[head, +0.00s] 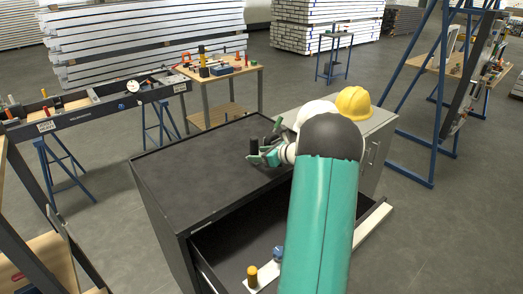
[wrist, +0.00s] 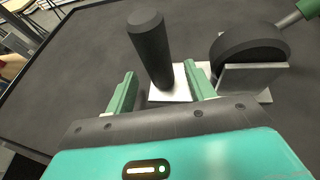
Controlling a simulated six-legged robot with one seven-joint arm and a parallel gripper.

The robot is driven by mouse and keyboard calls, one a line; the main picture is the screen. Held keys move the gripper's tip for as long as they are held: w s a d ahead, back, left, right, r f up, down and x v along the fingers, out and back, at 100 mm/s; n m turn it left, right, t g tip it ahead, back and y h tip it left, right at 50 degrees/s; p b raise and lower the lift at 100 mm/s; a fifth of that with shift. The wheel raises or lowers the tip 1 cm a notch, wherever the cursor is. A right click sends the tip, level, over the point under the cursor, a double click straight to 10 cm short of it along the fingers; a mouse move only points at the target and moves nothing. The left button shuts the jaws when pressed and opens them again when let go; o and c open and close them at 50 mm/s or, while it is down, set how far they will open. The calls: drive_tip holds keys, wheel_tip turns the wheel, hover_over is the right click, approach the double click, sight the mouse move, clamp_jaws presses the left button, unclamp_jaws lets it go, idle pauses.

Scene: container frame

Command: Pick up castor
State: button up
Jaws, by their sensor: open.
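The castor shows in the wrist view as a dark wheel (wrist: 250,48) in a light grey bracket (wrist: 252,82), right of my gripper. My gripper (wrist: 160,80) is open, its two green fingers low over the dark cabinet top. A black upright cylinder (wrist: 150,50) on a pale plate (wrist: 170,92) stands between and just beyond the fingers. I cannot tell whether this plate joins the castor's bracket. In the head view my gripper (head: 265,156) is at the cabinet top's right side, beside the black cylinder (head: 253,147). The castor is not clear there, partly hidden by my arm.
The dark cabinet top (head: 200,170) is mostly bare to the left. A drawer below stands open, with an orange-knobbed piece (head: 252,276) and a blue item (head: 278,253) inside. A yellow hard hat (head: 354,103) sits on a grey cabinet behind. A green-handled item (wrist: 300,12) lies beyond the wheel.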

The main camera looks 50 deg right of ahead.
drive_tip(key=x, duration=0.4)
drive_tip(key=shift+w+f, duration=0.1)
drive_tip(key=shift+w, duration=0.25)
clamp_jaws()
drive_tip(key=shift+r, duration=0.9)
drive_tip(key=s+a+r, duration=0.6)
drive_tip(key=s+r, duration=0.5)
drive_tip(key=s, duration=0.1)
drive_tip(key=shift+s+r, duration=0.15)
drive_tip(key=shift+s, duration=0.2)
